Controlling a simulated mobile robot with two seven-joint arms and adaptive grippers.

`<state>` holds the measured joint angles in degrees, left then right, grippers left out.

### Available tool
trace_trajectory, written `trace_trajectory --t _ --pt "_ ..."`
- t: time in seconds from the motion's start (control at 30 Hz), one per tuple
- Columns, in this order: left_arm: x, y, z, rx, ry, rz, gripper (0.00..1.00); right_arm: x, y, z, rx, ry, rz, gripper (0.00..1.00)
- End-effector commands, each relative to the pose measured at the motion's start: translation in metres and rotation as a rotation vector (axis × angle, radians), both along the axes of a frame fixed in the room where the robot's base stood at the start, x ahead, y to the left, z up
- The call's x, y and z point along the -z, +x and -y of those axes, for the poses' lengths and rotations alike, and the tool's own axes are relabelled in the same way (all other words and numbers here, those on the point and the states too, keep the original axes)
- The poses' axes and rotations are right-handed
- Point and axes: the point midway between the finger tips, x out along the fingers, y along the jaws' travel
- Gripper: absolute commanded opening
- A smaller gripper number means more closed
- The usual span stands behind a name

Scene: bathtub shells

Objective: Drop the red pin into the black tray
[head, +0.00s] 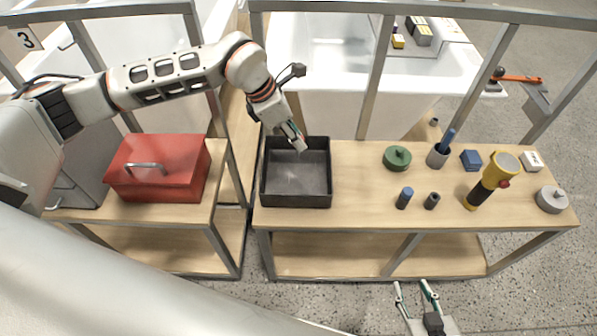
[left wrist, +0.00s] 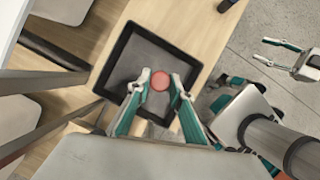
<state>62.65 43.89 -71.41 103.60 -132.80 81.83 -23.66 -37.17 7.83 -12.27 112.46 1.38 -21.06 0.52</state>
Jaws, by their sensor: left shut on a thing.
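My left gripper (head: 299,142) is above the black tray (head: 269,186), near its back edge in the head view. In the left wrist view my left gripper (left wrist: 159,88) is shut on the red pin (left wrist: 160,79), whose round red end shows between the fingertips. The dark tray floor and rim (left wrist: 112,75) lie below the pin in that view. The fingers mostly hide the pin in the head view. My right gripper (head: 415,290) is open and empty in front of the bench, and it also shows in the left wrist view (left wrist: 284,52).
A red toolbox (head: 180,185) stands on the left bench. On the right bench are a green round part (head: 397,158), a cup with a blue-handled item (head: 437,157), a yellow-black flashlight (head: 490,182), small cylinders and a grey disc (head: 551,199). Upright frame posts stand behind the tray.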

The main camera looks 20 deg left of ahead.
Motion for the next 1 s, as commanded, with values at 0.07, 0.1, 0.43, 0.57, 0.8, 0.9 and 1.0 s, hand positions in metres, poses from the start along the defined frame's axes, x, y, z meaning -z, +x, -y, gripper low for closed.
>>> trace_trajectory --t 0.07,0.1,0.43,0.57,0.8,0.9,1.0 --pt "0.014 0.0 0.0 0.0 0.0 -0.002 0.0 0.011 -0.002 0.0 0.0 0.001 -0.006 0.4" --pt "0.019 -0.001 0.0 0.0 0.0 -0.002 0.0 0.015 -0.003 0.0 0.0 0.0 -0.008 0.4" --pt "0.044 0.0 0.0 0.0 -0.001 -0.002 0.0 0.038 -0.009 0.001 0.0 -0.001 -0.025 0.4" --pt "0.043 0.0 0.0 0.0 -0.001 0.001 0.0 0.038 -0.009 0.001 0.0 -0.003 -0.025 0.4" --pt "0.043 0.0 0.0 0.0 -0.001 0.001 0.4 0.038 -0.009 0.002 -0.001 -0.004 -0.024 0.4" --pt "0.043 0.0 0.0 0.0 -0.001 0.001 0.4 0.038 -0.008 0.002 -0.001 -0.004 -0.024 0.4" --pt "0.043 0.0 0.0 0.0 0.0 0.0 0.4 0.037 -0.008 0.002 0.0 -0.004 -0.023 0.4"
